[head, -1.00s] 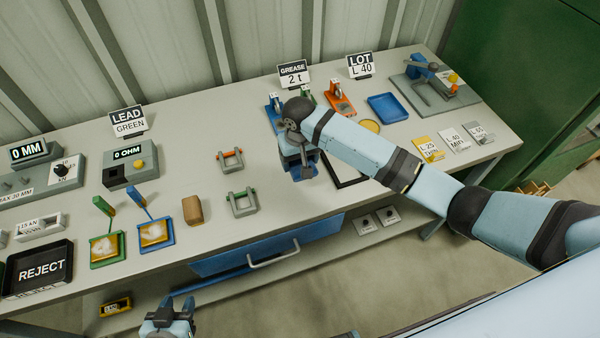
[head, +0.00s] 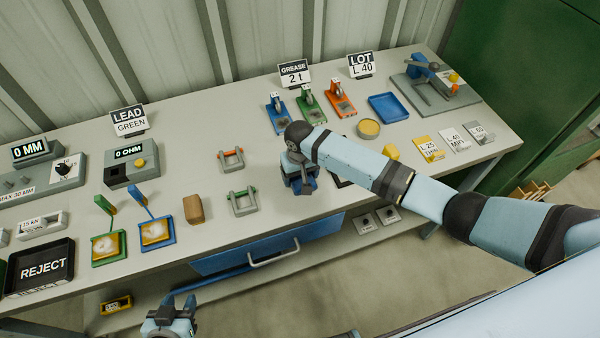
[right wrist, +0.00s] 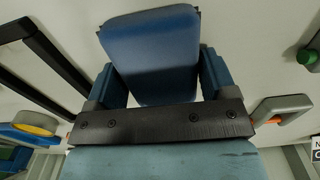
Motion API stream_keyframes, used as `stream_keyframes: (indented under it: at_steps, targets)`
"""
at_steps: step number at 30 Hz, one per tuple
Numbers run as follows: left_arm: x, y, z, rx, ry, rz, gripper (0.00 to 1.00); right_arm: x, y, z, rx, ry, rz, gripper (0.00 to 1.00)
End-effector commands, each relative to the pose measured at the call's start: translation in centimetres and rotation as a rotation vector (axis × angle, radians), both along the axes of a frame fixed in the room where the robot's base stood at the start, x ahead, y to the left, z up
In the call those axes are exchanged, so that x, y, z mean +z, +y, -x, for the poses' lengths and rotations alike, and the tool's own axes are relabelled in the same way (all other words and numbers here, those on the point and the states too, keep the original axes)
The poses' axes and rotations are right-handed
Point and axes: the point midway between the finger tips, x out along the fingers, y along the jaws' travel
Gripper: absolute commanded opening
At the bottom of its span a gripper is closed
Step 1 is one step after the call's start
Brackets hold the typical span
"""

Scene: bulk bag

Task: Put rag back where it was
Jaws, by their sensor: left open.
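A blue block-like pad, which looks like the rag (right wrist: 152,50), fills the space between the blue fingers of my right gripper (right wrist: 160,82) in the right wrist view. Both fingers appear to touch its sides. In the head view my right gripper (head: 302,188) points down over the front middle of the bench, and the rag cannot be told apart from its blue fingers. A black rectangular outline (right wrist: 45,62) lies on the bench beside the gripper; my arm hides most of it in the head view. My left gripper (head: 178,302) is open and empty, low in front of the bench.
Near the right gripper are a green-pinned shackle (head: 242,201), a brown block (head: 193,209), a round yellow tin (head: 368,128) and a yellow lump (head: 391,152). A blue tray (head: 390,107) lies behind. A black REJECT tray (head: 40,267) is at left.

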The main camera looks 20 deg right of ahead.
Motion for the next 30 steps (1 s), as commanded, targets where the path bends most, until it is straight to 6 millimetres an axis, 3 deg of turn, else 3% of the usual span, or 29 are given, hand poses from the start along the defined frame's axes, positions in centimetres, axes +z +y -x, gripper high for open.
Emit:
stream_keyframes:
  at_steps: [1,2,14,30]
  targets:
    - [0.0,0.0,0.0,0.000,0.000,0.000,0.43,0.0,0.0,0.0,0.000,-0.001,0.000,0.90]
    - [0.0,0.0,0.0,0.000,-0.001,0.000,0.43,0.1,0.0,0.0,0.000,-0.001,0.000,0.97]
    - [0.0,0.0,0.0,0.000,-0.001,0.000,0.43,1.0,0.0,-0.1,0.000,-0.003,-0.001,0.97]
    - [-0.5,0.0,0.0,0.000,0.000,0.001,0.43,11.1,0.0,-0.1,0.000,-0.002,-0.001,0.97]
